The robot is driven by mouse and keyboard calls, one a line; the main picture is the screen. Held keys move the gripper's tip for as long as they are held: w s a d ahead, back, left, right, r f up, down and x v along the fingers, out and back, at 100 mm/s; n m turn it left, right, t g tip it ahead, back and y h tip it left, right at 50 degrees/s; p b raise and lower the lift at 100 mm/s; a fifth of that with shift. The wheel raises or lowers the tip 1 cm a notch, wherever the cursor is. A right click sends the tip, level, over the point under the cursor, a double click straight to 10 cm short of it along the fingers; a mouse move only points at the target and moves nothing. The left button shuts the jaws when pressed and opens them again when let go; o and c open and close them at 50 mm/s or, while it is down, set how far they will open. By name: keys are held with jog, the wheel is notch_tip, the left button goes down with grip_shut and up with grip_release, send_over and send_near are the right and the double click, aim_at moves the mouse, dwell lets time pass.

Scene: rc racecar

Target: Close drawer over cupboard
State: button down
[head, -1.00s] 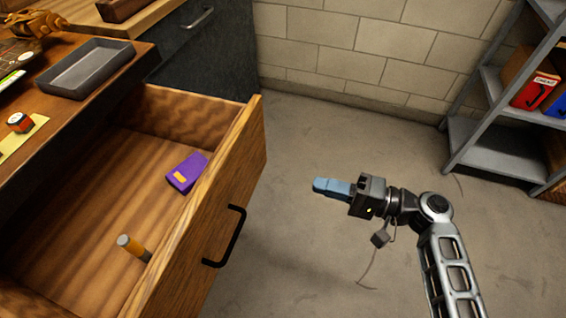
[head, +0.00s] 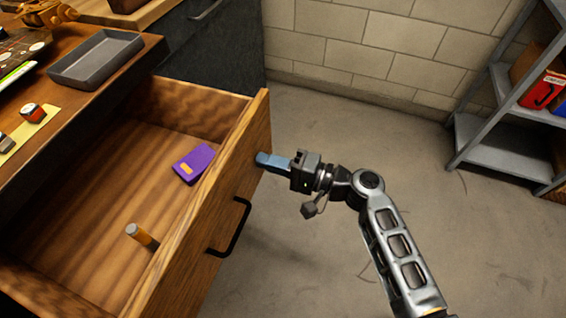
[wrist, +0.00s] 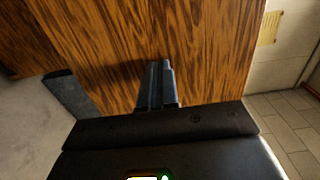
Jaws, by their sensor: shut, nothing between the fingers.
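The open wooden drawer (head: 215,215) sticks out from under the bench in the head view. Its front has a black bar handle (head: 236,226). A purple item (head: 194,163) and a small orange-and-grey cylinder (head: 141,235) are inside it. My gripper (head: 258,159) is shut and empty, with its blue fingertips at the far upper end of the drawer front. In the wrist view, the fingers (wrist: 158,66) point at the wood-grained front (wrist: 120,40); I cannot tell if they touch it. The dark bar of the handle (wrist: 75,90) shows at left. The cupboard below the drawer is hidden.
The bench top (head: 140,52) holds a grey tray (head: 95,60) and small items above the drawer. A dark cabinet (head: 215,50) stands beyond it by a block wall. A grey metal shelf (head: 485,140) stands at right. The floor between is clear.

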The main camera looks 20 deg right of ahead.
jog(key=shift+w+a, duration=0.1)
jog(key=shift+a, duration=0.1)
dwell(0.3)
jog(key=b+x, duration=1.4)
jog(key=x, duration=1.4)
jog(key=shift+w+f, duration=0.1)
jog(key=shift+w+a+b, duration=0.25)
jog(key=shift+a+b, duration=0.1)
jog(key=shift+b, duration=0.05)
jog(key=shift+w+a+r, duration=0.1)
jog(key=shift+r, duration=0.15)
jog(key=shift+a+r, duration=0.1)
